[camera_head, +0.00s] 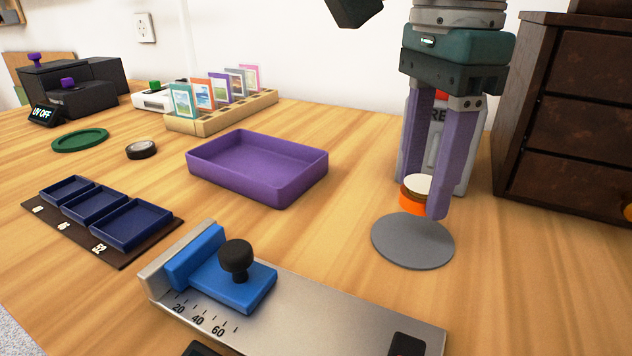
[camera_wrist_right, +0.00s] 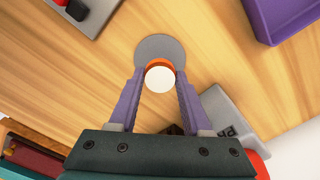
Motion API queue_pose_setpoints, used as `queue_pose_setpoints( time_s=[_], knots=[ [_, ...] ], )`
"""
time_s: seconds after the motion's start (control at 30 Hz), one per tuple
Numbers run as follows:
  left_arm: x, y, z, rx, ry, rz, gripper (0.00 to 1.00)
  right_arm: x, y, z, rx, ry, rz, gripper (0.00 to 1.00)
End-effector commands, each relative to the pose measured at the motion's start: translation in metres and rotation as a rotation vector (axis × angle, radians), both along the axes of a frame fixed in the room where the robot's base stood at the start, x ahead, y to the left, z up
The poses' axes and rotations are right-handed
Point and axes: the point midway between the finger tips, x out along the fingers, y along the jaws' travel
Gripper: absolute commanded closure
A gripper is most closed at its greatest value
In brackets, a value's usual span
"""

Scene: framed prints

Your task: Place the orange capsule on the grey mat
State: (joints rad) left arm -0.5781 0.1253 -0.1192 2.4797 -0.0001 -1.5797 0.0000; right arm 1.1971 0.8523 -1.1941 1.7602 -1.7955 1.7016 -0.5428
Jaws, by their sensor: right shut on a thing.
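The orange capsule (camera_head: 411,203) has a pale, whitish round top and sits between the purple fingers of my right gripper (camera_head: 422,205). The gripper is shut on it. The grey mat (camera_head: 412,246) is a flat round disc on the table, just below the capsule in the head view. In the right wrist view, the capsule (camera_wrist_right: 160,77) shows between the fingertips and overlaps the near part of the mat (camera_wrist_right: 160,45). I cannot tell for certain whether the capsule touches the mat. My left gripper is not in view.
A grey metal slide with a blue block (camera_head: 232,284) and black knob lies in front. A purple tray (camera_head: 258,180) stands left of the mat. A dark drawer cabinet (camera_head: 570,120) is at right.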

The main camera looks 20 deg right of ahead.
Motion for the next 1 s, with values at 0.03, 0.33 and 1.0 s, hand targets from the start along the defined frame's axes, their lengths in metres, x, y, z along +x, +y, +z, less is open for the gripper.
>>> queue_pose_setpoints(
  time_s=[0.03,0.33,1.0],
  knots=[
    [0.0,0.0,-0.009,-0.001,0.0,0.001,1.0,-0.001,0.0,-0.01,-0.001,0.001,0.001,1.0],
    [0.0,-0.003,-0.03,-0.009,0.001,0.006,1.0,-0.002,0.0,-0.04,-0.001,0.001,0.005,1.0],
    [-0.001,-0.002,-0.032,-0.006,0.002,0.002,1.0,-0.002,0.0,-0.042,0.0,0.001,0.005,0.21]
  ],
)
